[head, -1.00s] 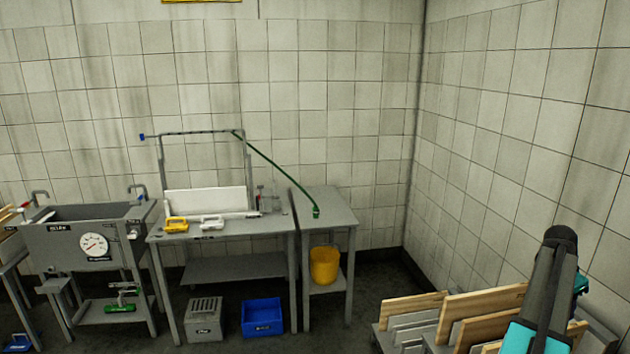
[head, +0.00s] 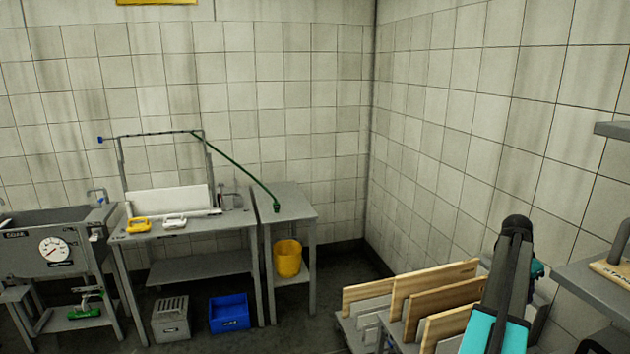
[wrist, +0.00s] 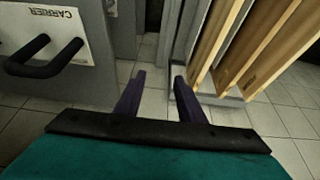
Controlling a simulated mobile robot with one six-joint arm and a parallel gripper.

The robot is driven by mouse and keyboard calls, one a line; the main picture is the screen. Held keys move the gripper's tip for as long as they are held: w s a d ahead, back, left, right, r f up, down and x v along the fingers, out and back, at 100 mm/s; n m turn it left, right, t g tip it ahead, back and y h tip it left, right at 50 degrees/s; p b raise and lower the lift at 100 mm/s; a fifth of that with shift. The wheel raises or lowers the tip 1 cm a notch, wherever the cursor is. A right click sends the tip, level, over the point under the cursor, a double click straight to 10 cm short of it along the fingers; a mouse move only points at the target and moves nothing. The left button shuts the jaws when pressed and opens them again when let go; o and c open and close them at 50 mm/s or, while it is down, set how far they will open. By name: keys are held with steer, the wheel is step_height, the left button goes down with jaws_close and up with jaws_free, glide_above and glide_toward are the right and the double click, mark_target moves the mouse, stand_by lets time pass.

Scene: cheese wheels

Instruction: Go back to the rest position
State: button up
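My gripper (wrist: 159,80) shows in the wrist view with its two dark purple fingers apart and nothing between them. It points down toward the pale tiled floor, with wooden boards (wrist: 250,55) to its right and a grey box marked CARRIER (wrist: 95,20) with a black handle to its left. In the head view, my dark and turquoise arm stands at the lower right beside the rack of boards (head: 440,300). The gripper itself cannot be made out there.
A grey sink with a dial (head: 55,248) and a worktable (head: 190,230) stand along the back wall. A small side table (head: 290,205) holds a yellow bucket (head: 288,258). A blue bin (head: 229,313) is on the floor. A grey shelf (head: 590,285) juts in at right.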

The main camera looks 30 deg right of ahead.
steer(key=w+a+f+n+t+y, duration=0.1)
steer(key=w+a+f+n, duration=0.3)
steer(key=w+a+f, duration=0.7)
steer(key=w+a+f+n+t+y, duration=0.1)
steer(key=w+a+f+n, duration=0.35)
steer(key=w+a, duration=1.15)
steer(key=a+f+n+y, duration=0.1)
steer(key=a+f+n, duration=0.25)
steer(key=a, duration=0.95)
steer(key=a+f+n, duration=0.3)
steer(key=a+f, duration=0.1)
steer(key=a, duration=1)
steer(key=a+f+n+y, duration=0.1)
steer(key=a+f+n, duration=0.25)
steer(key=a, duration=0.95)
steer(key=s+a+f+n, duration=0.3)
steer(key=s+a, duration=0.1)
steer(key=a, duration=0.6)
steer(key=s+f+g+b, duration=0.6)
steer(key=s+f+b, duration=0.4)
steer(key=s+f, duration=1.5)
steer(key=x, duration=0.3)
steer(key=shift+w, duration=0.25)
